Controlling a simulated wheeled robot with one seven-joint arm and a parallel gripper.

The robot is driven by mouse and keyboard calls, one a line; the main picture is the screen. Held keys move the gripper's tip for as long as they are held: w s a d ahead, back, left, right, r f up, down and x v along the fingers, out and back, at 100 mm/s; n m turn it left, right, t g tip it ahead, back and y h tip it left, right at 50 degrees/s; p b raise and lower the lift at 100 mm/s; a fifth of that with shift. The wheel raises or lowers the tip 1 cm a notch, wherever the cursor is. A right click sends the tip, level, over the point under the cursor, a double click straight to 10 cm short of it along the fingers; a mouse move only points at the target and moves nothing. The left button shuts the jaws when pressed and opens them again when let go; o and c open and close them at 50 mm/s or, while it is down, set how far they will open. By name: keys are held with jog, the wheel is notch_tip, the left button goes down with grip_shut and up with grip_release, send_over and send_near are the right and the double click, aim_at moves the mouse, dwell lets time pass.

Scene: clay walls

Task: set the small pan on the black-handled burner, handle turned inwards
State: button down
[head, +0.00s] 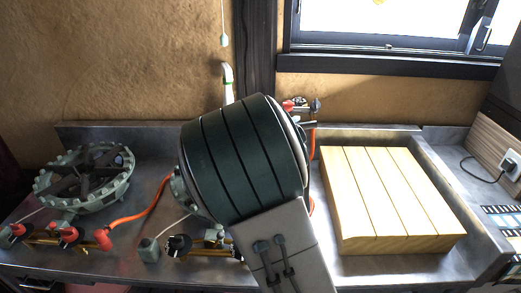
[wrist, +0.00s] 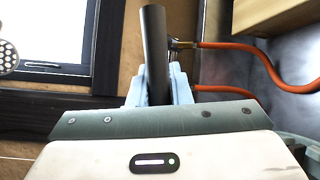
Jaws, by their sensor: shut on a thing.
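My gripper (wrist: 158,88) shows in the wrist view with its pale blue fingers closed on a dark, straight bar (wrist: 153,38), which looks like the small pan's handle. The pan's body is not visible in either view. In the head view my arm hides the gripper and what it holds. The black-handled burner (head: 182,205) stands mid-counter, mostly hidden behind my arm. Its black handle (head: 178,245) shows at its front left.
Another burner (head: 85,178) with red handles (head: 68,234) stands at left. An orange hose (head: 140,215) runs between the burners. A slatted wooden board (head: 385,200) lies to the right on the metal counter (head: 345,132). A window (head: 380,22) is behind.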

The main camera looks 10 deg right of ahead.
jog(key=shift+w+a+f+p, duration=0.1)
jog(key=shift+w+a+f, duration=0.15)
jog(key=shift+a+f, duration=0.95)
jog(key=shift+w+a+f+p, duration=0.2)
jog(key=shift+a+f, duration=0.75)
jog(key=shift+f, duration=0.5)
jog(key=shift+w+a+f+p, duration=0.1)
jog(key=shift+w+a+f, duration=0.15)
jog(key=shift+a+f, duration=0.95)
jog(key=shift+d+f, duration=0.1)
jog(key=shift+f, duration=0.05)
jog(key=shift+f, duration=0.1)
jog(key=c, duration=1.3)
grip_release()
